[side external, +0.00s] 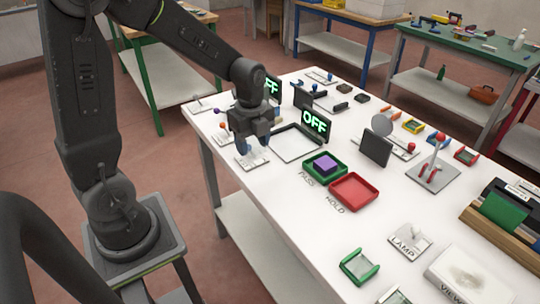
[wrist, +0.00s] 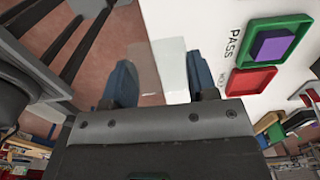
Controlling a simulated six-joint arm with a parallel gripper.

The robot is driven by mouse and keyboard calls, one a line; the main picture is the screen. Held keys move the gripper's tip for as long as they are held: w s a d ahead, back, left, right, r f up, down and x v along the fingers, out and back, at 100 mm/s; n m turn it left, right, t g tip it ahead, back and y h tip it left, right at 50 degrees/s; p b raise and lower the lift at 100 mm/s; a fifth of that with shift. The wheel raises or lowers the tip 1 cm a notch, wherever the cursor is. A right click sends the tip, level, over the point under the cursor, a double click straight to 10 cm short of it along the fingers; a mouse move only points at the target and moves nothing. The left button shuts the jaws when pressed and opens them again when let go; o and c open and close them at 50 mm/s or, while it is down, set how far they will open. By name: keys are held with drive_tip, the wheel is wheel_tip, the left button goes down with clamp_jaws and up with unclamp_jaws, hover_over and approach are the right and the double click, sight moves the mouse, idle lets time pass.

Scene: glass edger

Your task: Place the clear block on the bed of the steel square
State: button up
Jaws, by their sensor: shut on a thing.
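My gripper (wrist: 160,85) is shut on the clear block (wrist: 158,62), a see-through pale piece between the blue fingers in the wrist view. In the side external view my gripper (side external: 254,146) points down over the left part of the white table. The clear block cannot be made out there. A small pale metal plate (side external: 246,162) lies just below the fingers. It may be the steel square, but I cannot tell for sure; its bed is partly hidden by the gripper.
A dark-rimmed white panel (side external: 297,143) lies right of my gripper, with an OFF display (side external: 315,123) behind. The green PASS tray (side external: 338,171) holds a purple block (side external: 324,164); the red HOLD tray (side external: 352,192) is empty. Small levers (side external: 222,126) stand at the left.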

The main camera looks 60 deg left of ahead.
drive_tip(key=shift+w+a+r+n, duration=0.25)
drive_tip(key=shift+a+n, duration=0.3)
drive_tip(key=shift+n, duration=0.25)
drive_tip(key=w+a+r+n, duration=0.1)
drive_tip(key=w+a+n, duration=0.4)
drive_tip(key=n, duration=0.9)
drive_tip(key=w+a+n, duration=0.2)
drive_tip(key=a+n, duration=0.4)
drive_tip(key=n, duration=1.4)
hover_over(290, 147)
wheel_tip(290, 147, down, 7)
drive_tip(key=shift+w+a+f, duration=0.1)
drive_tip(key=shift+f, duration=1.9)
drive_tip(key=shift+f, duration=0.1)
drive_tip(key=o, duration=1)
